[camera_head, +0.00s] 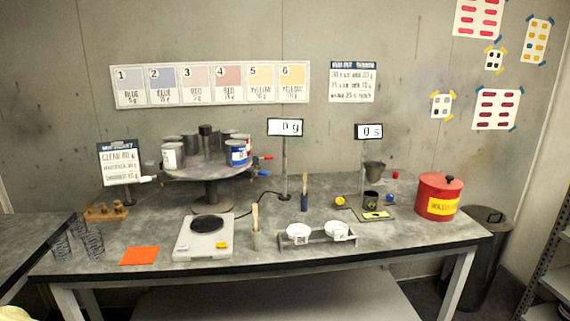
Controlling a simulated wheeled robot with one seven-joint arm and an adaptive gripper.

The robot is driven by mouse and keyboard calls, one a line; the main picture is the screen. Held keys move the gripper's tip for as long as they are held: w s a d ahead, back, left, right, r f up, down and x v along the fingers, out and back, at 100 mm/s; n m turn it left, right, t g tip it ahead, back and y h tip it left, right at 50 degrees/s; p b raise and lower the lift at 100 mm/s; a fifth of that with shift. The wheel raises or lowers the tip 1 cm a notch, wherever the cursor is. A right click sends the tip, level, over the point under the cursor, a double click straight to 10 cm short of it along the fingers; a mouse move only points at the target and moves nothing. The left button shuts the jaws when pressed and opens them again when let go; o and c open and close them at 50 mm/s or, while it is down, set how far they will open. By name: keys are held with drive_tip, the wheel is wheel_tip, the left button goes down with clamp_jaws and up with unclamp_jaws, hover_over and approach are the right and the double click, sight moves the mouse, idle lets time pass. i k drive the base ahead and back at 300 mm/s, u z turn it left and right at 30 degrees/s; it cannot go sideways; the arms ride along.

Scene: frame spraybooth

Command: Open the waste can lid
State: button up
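The red waste can (437,199) stands upright at the right end of the workbench, with a yellow label on its front. Its red lid (438,183) sits on top and looks closed, with a dark knob (449,179) on it. My gripper is not in view, so its position relative to the can does not show.
The grey workbench (345,254) holds a scale (205,238), a round raised stand (211,172) with several cans, two white dishes in a rack (317,238) and a dark cup (371,200). A dark bin (486,250) stands on the floor beyond the bench's right end, near a shelf (546,265).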

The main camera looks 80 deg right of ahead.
sight(433, 180)
drive_tip(key=z, duration=3.8)
drive_tip(key=k, duration=0.5)
drive_tip(key=z, duration=0.75)
drive_tip(key=i, duration=0.85)
drive_tip(key=u, duration=0.6)
